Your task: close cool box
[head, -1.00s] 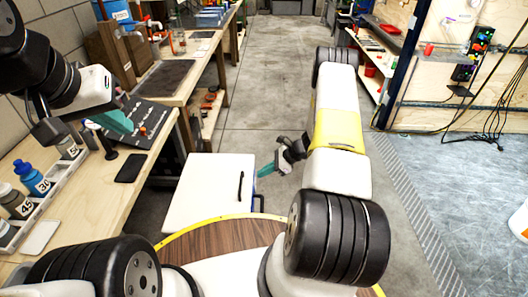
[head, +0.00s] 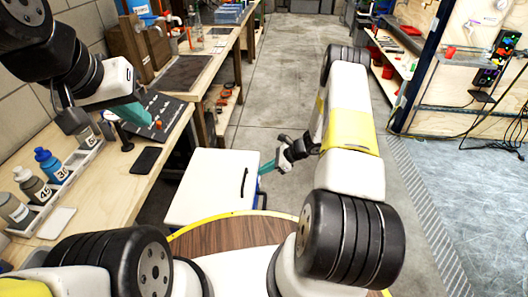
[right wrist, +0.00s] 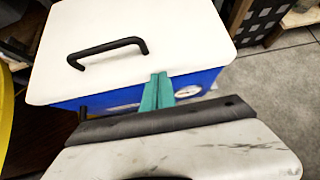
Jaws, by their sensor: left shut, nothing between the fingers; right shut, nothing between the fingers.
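The cool box stands on the floor beyond my round wooden top, with its white lid (head: 212,185) lying over the blue body. The right wrist view shows the lid (right wrist: 190,30), its black bar handle (right wrist: 108,50) and the blue body (right wrist: 208,78) below the lid's edge. I cannot tell whether the lid sits fully flush. My right gripper (head: 266,168) is shut and empty at the box's right side; its teal fingertips (right wrist: 158,90) overlap the lid's edge in the wrist view, contact unclear. My left gripper (head: 134,113) is shut and empty above the left workbench.
The left workbench (head: 105,195) carries a rack of numbered bottles (head: 50,164), a black phone-like slab (head: 145,160) and a dark board (head: 165,118). The concrete floor (head: 290,75) is clear beyond the box. Shelves and a panel wall stand at the right.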

